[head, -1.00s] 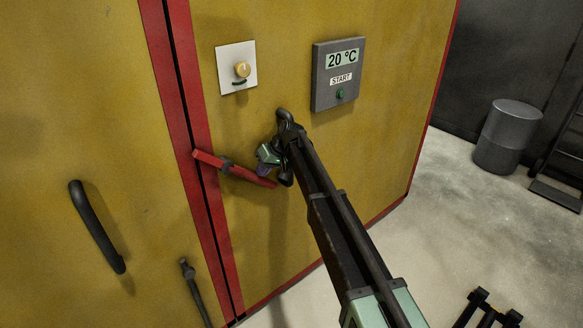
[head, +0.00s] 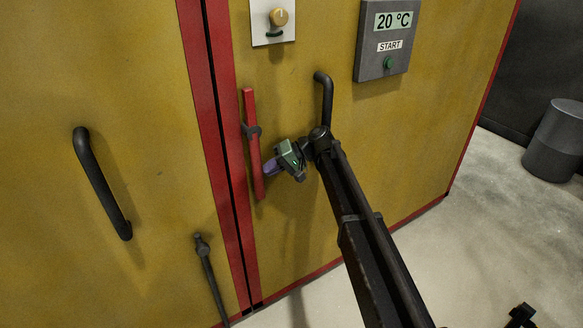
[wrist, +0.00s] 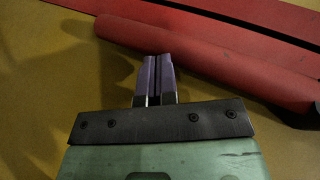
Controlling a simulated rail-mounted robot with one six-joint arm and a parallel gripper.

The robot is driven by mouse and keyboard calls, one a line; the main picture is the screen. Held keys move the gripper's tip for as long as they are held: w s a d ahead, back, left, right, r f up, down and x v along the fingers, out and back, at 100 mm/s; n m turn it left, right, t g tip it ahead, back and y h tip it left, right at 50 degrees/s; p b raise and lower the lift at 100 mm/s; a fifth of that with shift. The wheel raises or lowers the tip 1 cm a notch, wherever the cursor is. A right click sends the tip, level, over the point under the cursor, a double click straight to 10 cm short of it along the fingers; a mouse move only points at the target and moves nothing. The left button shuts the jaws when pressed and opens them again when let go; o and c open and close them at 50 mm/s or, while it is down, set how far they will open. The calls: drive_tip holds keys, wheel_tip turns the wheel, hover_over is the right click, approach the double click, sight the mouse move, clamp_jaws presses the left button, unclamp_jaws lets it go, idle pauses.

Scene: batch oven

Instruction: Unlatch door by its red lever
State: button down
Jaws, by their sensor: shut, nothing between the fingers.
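The red lever (head: 253,144) stands close to upright on the right yellow door (head: 330,35), beside the red-edged seam, on a dark pivot. My gripper (head: 269,168) is shut and empty, its purple fingertips close to the right side of the lever's lower half. In the wrist view the shut purple fingers (wrist: 157,75) point towards the red lever (wrist: 225,58), which lies diagonally ahead. I cannot tell whether the fingertips touch it.
A black handle (head: 323,98) is on the right door behind my arm, and another black handle (head: 101,183) is on the left door. A dark rod (head: 209,275) is low by the seam. The control panel (head: 385,40) and dial plate (head: 272,22) sit above. A grey bin (head: 556,140) stands at right.

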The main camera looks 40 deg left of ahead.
drive_tip(key=shift+s+a, duration=0.15)
drive_tip(key=shift+s, duration=0.15)
drive_tip(key=shift+f, duration=0.1)
idle(0.3)
